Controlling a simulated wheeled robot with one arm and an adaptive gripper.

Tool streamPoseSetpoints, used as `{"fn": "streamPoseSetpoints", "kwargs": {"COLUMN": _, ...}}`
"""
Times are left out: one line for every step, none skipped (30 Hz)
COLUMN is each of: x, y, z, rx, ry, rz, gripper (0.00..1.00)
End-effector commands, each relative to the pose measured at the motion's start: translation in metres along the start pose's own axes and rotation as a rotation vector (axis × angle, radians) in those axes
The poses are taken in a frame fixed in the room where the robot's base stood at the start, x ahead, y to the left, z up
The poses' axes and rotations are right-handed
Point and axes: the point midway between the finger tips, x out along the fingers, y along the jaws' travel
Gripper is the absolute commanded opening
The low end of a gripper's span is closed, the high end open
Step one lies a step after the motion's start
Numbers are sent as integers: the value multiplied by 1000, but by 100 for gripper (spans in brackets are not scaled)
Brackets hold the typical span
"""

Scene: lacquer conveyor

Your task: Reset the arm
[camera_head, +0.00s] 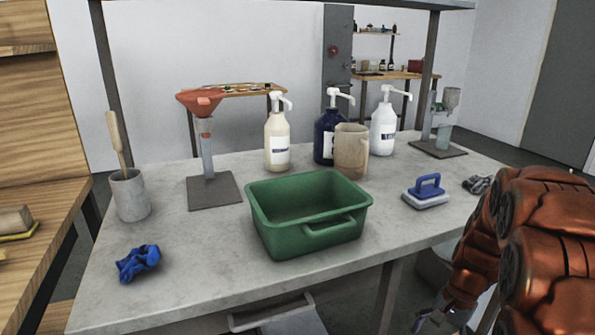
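My arm, copper-coloured, fills the lower right of the head view, in front of the right end of the table. It bends downward. My gripper (432,320) shows only in part at the bottom edge, low in front of the table and below its top. It is small, grey and cut off by the frame, so I cannot tell whether its fingers are apart. I see nothing held in it.
The grey table (215,270) bears a green tub (310,237), pump bottles, a beige jug (350,150), a funnel stand (205,140), a blue-handled block (427,192) and a blue cloth (138,263). The front left tabletop is mostly clear.

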Motion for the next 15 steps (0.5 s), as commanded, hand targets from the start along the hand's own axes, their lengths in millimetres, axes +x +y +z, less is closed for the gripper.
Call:
{"fn": "streamPoseSetpoints", "kwargs": {"x": -27, "y": -4, "z": 21, "rx": -42, "ry": 10, "rz": 8, "gripper": 88}}
{"fn": "streamPoseSetpoints", "kwargs": {"x": -36, "y": -5, "z": 31, "rx": -65, "ry": 12, "rz": 14, "gripper": 88}}
{"fn": "streamPoseSetpoints", "kwargs": {"x": -46, "y": -6, "z": 44, "rx": -97, "ry": 13, "rz": 23, "gripper": 88}}
{"fn": "streamPoseSetpoints", "kwargs": {"x": -54, "y": -6, "z": 54, "rx": -120, "ry": 15, "rz": 30, "gripper": 88}}
{"fn": "streamPoseSetpoints", "kwargs": {"x": -62, "y": -6, "z": 64, "rx": -143, "ry": 18, "rz": 36, "gripper": 88}}
{"fn": "streamPoseSetpoints", "kwargs": {"x": -72, "y": -7, "z": 77, "rx": -174, "ry": 22, "rz": 43, "gripper": 88}}
{"fn": "streamPoseSetpoints", "kwargs": {"x": -80, "y": -7, "z": 86, "rx": -198, "ry": 24, "rz": 49, "gripper": 88}}
{"fn": "streamPoseSetpoints", "kwargs": {"x": -88, "y": -7, "z": 96, "rx": -221, "ry": 28, "rz": 54, "gripper": 88}}
{"fn": "streamPoseSetpoints", "kwargs": {"x": -98, "y": -6, "z": 108, "rx": -253, "ry": 33, "rz": 62, "gripper": 88}}
{"fn": "streamPoseSetpoints", "kwargs": {"x": -104, "y": -6, "z": 118, "rx": -277, "ry": 34, "rz": 69, "gripper": 88}}
{"fn": "streamPoseSetpoints", "kwargs": {"x": -111, "y": -4, "z": 127, "rx": -300, "ry": 34, "rz": 75, "gripper": 88}}
{"fn": "streamPoseSetpoints", "kwargs": {"x": -120, "y": -3, "z": 140, "rx": -330, "ry": 38, "rz": 82, "gripper": 88}}
{"fn": "streamPoseSetpoints", "kwargs": {"x": -128, "y": -2, "z": 149, "rx": -354, "ry": 41, "rz": 87, "gripper": 88}}
{"fn": "streamPoseSetpoints", "kwargs": {"x": -134, "y": -1, "z": 158, "rx": -379, "ry": 43, "rz": 93, "gripper": 88}}
{"fn": "streamPoseSetpoints", "kwargs": {"x": -143, "y": 1, "z": 170, "rx": -410, "ry": 46, "rz": 101, "gripper": 88}}
